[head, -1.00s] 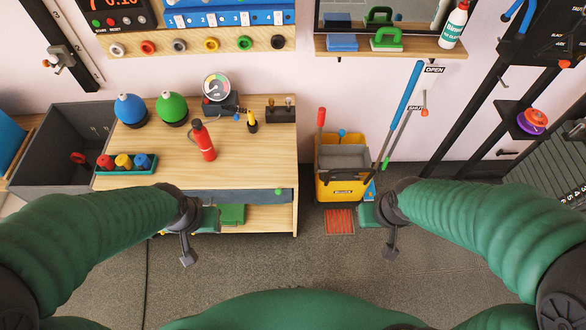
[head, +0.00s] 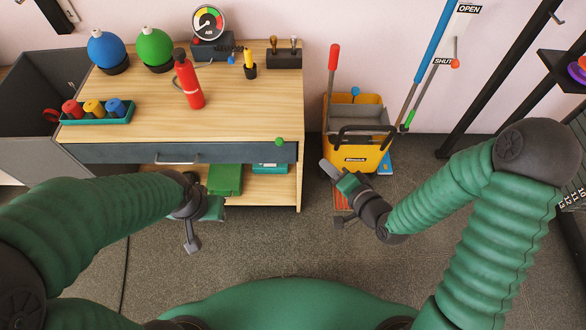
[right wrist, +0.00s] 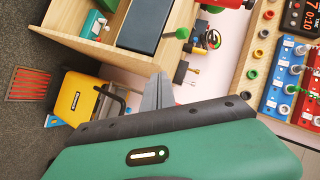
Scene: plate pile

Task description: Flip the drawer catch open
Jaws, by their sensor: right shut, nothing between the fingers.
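The drawer catch is a small green knob (head: 279,141) at the right end of the dark blue-grey drawer front (head: 218,152), under the wooden bench top. In the right wrist view the green knob (right wrist: 183,33) shows just beyond my fingertips, beside the drawer front (right wrist: 146,26). My right gripper (head: 330,169) is in front of the yellow bucket, right of and below the knob, not touching it. Its grey fingers (right wrist: 160,90) are shut and empty.
The bench top (head: 240,110) carries a red extinguisher (head: 188,82), a gauge, blue and green balls and a teal tray of coloured knobs. A yellow mop bucket (head: 357,157) stands right of the bench.

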